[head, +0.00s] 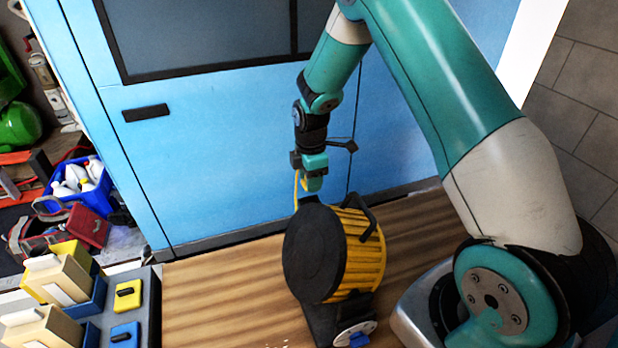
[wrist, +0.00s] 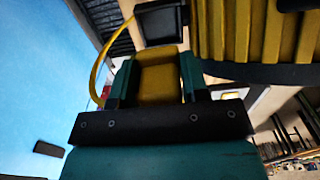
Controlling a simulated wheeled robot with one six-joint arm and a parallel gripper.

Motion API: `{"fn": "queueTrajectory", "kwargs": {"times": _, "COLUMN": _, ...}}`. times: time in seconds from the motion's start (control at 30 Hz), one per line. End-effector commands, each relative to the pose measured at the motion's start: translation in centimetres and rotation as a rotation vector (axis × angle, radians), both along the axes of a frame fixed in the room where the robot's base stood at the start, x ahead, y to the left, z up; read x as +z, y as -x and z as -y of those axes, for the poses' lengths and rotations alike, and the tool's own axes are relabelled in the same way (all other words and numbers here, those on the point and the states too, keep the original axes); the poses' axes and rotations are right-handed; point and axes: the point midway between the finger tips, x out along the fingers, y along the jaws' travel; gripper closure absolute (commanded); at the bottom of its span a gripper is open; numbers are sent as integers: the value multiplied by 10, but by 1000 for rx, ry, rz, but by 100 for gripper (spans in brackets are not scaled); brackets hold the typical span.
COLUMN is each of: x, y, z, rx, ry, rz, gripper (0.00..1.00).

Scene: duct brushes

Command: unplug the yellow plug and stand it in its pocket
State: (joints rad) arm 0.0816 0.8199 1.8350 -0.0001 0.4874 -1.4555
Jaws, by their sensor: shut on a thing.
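My gripper (head: 313,182) hangs behind the black-and-yellow drum (head: 365,255), near the blue cabinet. It is shut on the yellow plug (wrist: 158,75), which sits between the teal fingers in the wrist view. A yellow cable (wrist: 97,65) curves out to the left of the plug. A black block (wrist: 160,22) lies just beyond the plug's far end; I cannot tell whether the plug is still seated in it. A grey tray (head: 152,297) at the lower left carries a yellow block with a dark slot or handle (head: 127,294), possibly the pocket, and a blue one (head: 125,335).
A blue piece (head: 358,340) sits low at the drum's front. The wooden top (head: 215,290) is clear between drum and tray. The blue cabinet (head: 220,170) rises close behind the gripper. A blue bin (head: 78,188) holds bottles.

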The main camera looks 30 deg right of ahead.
Motion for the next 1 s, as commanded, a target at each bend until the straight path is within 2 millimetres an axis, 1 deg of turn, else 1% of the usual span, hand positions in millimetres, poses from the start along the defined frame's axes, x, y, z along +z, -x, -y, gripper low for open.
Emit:
{"fn": "queueTrajectory", "kwargs": {"times": 0.27, "x": -11, "y": 0, "z": 1, "rx": -1, "ry": 0, "rz": 1, "gripper": 100}}
{"fn": "queueTrajectory", "kwargs": {"times": 0.8, "x": -55, "y": 0, "z": 2, "rx": -3, "ry": 0, "rz": 0, "gripper": 100}}
{"fn": "queueTrajectory", "kwargs": {"times": 1.0, "x": -67, "y": 0, "z": 2, "rx": -3, "ry": 0, "rz": 1, "gripper": 100}}
